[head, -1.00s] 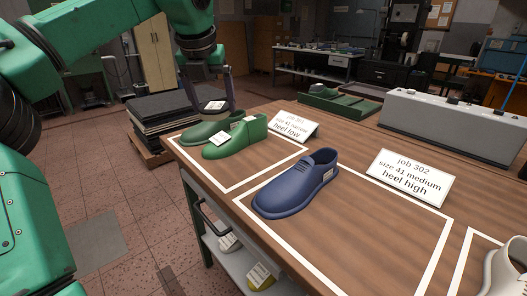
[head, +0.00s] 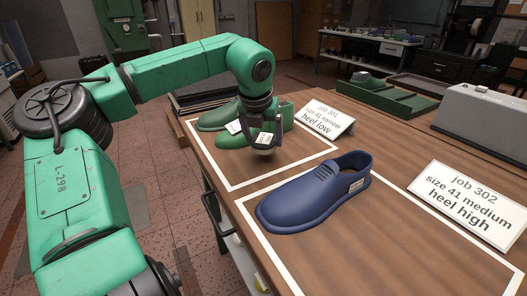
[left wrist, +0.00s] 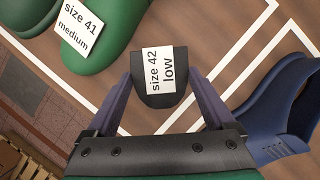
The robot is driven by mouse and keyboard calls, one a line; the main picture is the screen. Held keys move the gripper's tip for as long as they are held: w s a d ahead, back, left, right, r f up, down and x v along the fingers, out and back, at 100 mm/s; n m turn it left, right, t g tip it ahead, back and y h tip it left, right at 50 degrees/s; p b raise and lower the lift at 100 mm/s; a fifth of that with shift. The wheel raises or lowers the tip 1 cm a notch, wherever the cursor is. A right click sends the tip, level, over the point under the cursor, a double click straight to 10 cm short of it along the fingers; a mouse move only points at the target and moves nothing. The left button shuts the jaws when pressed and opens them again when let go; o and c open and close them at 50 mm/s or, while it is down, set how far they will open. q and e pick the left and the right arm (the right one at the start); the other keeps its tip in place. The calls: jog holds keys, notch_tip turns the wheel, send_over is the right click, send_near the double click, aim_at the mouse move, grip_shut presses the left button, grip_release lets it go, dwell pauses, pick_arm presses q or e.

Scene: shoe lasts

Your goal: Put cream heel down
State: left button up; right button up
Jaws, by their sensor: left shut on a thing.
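My left gripper (head: 264,140) is shut on a small heel block, whose dark face (left wrist: 141,92) carries a label reading "size 42 low". In the head view the heel (head: 263,151) shows a pale lower edge below its label. The gripper holds it over the near part of the white-outlined job 301 area, in front of the green shoe lasts (head: 233,140). I cannot tell whether it touches the table. The sign (head: 327,119) reads "job 301, size 41 narrow, heel low". My right gripper is not in view.
A blue shoe (head: 312,193) stands in the neighbouring outlined area with the job 302 sign (head: 472,202), "size 41 medium, heel high". A green tray (head: 374,97) and a grey box (head: 487,122) stand behind. Wood between the heel and the blue shoe is bare.

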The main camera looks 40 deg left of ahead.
aim_at(262, 144)
pick_arm(q)
notch_tip(262, 144, down, 3)
jog(key=shift+s+d+f, duration=0.1)
jog(key=shift+s+f, duration=0.05)
jog(key=shift+f, duration=0.3)
jog(key=o, duration=1.1)
jog(key=v, duration=1.2)
